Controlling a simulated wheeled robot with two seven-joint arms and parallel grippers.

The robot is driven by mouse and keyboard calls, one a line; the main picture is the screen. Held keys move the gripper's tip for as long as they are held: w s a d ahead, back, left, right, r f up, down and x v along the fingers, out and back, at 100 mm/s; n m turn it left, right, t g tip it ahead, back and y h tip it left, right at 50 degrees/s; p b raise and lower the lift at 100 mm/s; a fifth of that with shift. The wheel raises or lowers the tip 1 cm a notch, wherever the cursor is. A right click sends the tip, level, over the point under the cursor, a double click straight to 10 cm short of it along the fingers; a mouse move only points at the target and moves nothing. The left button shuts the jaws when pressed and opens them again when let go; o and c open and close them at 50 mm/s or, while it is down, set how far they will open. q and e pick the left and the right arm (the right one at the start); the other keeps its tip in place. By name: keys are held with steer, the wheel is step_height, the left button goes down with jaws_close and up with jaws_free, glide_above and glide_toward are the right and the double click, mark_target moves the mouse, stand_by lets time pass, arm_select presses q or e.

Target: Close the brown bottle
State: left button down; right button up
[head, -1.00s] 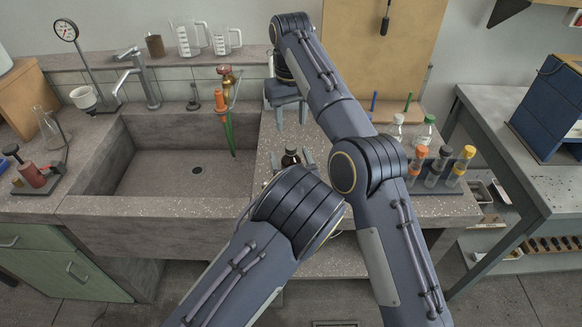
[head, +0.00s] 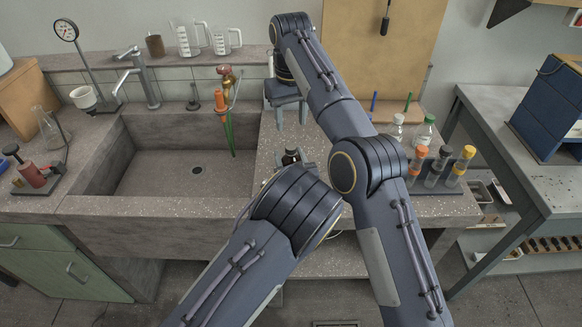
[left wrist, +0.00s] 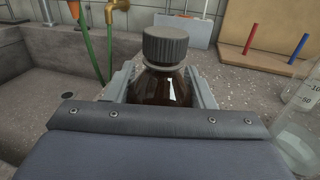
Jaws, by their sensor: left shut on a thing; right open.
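The brown bottle (left wrist: 162,88) stands upright on the bench, with a ribbed black cap (left wrist: 166,45) sitting on its neck. I cannot tell whether the cap is tight. In the head view the bottle (head: 290,157) shows only as a small dark top behind my left arm. My left gripper (left wrist: 163,92) is shut on the bottle, one finger on each side below the cap; in the head view its fingers are mostly hidden. My right gripper (head: 291,113) is open and empty, fingers down, above the bench behind the bottle.
A stone sink (head: 185,165) lies to the left, with a green hose (head: 229,132) hanging in it. A rack of capped tubes (head: 447,187) and white- and green-capped bottles (head: 424,131) stand to the right. A wooden board (head: 400,50) leans at the back.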

mark_target(291, 146)
steer(key=n, duration=0.3)
steer(key=shift+n, duration=0.4)
steer(key=n, duration=0.4)
steer(key=shift+n, duration=0.3)
steer(key=n, duration=0.4)
steer(key=shift+n, duration=0.4)
steer(key=n, duration=0.4)
steer(key=shift+n, duration=0.4)
steer(key=shift+f, duration=4)
